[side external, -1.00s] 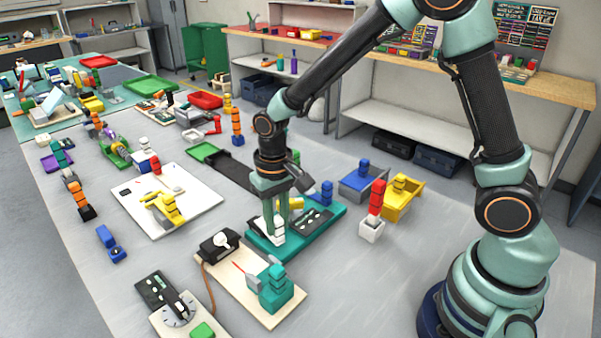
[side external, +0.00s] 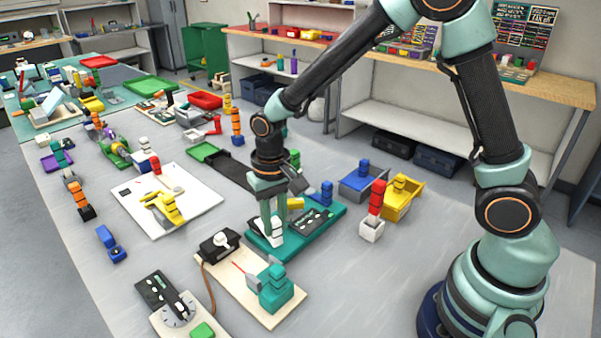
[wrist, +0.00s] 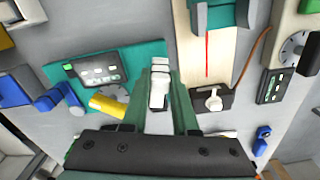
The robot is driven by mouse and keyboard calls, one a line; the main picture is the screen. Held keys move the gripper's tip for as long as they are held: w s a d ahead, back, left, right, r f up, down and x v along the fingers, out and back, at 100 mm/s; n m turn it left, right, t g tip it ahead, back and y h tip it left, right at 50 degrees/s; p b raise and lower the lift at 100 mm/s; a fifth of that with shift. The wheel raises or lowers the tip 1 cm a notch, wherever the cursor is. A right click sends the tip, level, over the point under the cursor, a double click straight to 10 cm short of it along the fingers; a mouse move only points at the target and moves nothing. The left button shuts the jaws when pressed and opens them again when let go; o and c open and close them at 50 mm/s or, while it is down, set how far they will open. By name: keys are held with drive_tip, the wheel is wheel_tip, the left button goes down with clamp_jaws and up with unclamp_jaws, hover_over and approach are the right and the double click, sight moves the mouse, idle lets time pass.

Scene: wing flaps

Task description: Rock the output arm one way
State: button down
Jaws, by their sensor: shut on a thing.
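A white stepped arm (side external: 270,236) stands at the left end of a teal base (side external: 290,250) in the side view. I take it as the output arm, though no label shows this. My gripper (side external: 273,224) points down with its green fingers on either side of the white arm's top, shut on it. In the wrist view the white arm (wrist: 158,88) sits between the two fingers of my gripper (wrist: 160,88). The teal base (wrist: 110,52) also carries a dark panel (wrist: 97,69) with light buttons and a yellow part (wrist: 107,106). The white arm's pivot is hidden.
A wooden board with a teal block (side external: 276,291) lies in front, and a black box with a white knob (side external: 220,243) is close by on the left. Blue (side external: 362,180) and yellow (side external: 400,195) trays and a red stack (side external: 377,195) stand to the right. Bare table lies between.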

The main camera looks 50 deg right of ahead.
drive_tip(key=c, duration=0.7)
unclamp_jaws()
wheel_tip(320, 180, up, 12)
drive_tip(key=shift+r, duration=0.1)
drive_tip(key=s+d+r+n+t, duration=0.1)
drive_tip(key=s+d+t, duration=0.1)
drive_tip(key=s+d, duration=0.1)
drive_tip(key=s+d+r+n+t, duration=0.1)
drive_tip(key=s+d+r, duration=0.1)
drive_tip(key=s+d, duration=0.1)
drive_tip(key=s+d+r+n+t, duration=0.1)
drive_tip(key=s+d+r+t, duration=0.1)
drive_tip(key=s+d, duration=0.1)
drive_tip(key=shift+s+d+r+t, duration=0.1)
drive_tip(key=shift+s+d+t, duration=0.05)
drive_tip(key=shift+s+t, duration=0.2)
